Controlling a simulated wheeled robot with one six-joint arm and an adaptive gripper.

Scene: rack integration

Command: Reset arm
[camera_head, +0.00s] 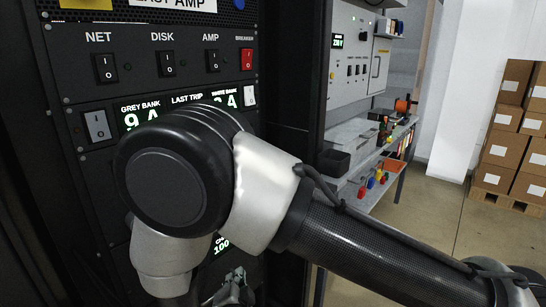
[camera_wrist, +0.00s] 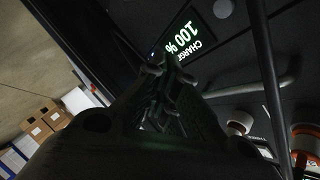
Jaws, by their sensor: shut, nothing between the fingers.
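My arm crosses the head view in front of the black rack (camera_head: 45,60), with its elbow-like joint covering part of the lower panel. My gripper (camera_head: 236,285) shows only partly at the bottom of the head view, beneath the arm and close to the rack front. In the wrist view my gripper (camera_wrist: 156,72) is shut and empty, its fingertips together. A lit display (camera_wrist: 183,38) reading "CHARGE 100 %" is beyond the fingertips. It also shows in part below my arm in the head view (camera_head: 222,244).
Above my arm is a switch panel with NET, DISK, AMP and a red BREAKER switch (camera_head: 246,59). A shelf bench (camera_head: 350,133) with tools stands right of the rack. Stacked cardboard boxes (camera_head: 515,125) stand far right. Floor (camera_head: 430,205) between them is clear.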

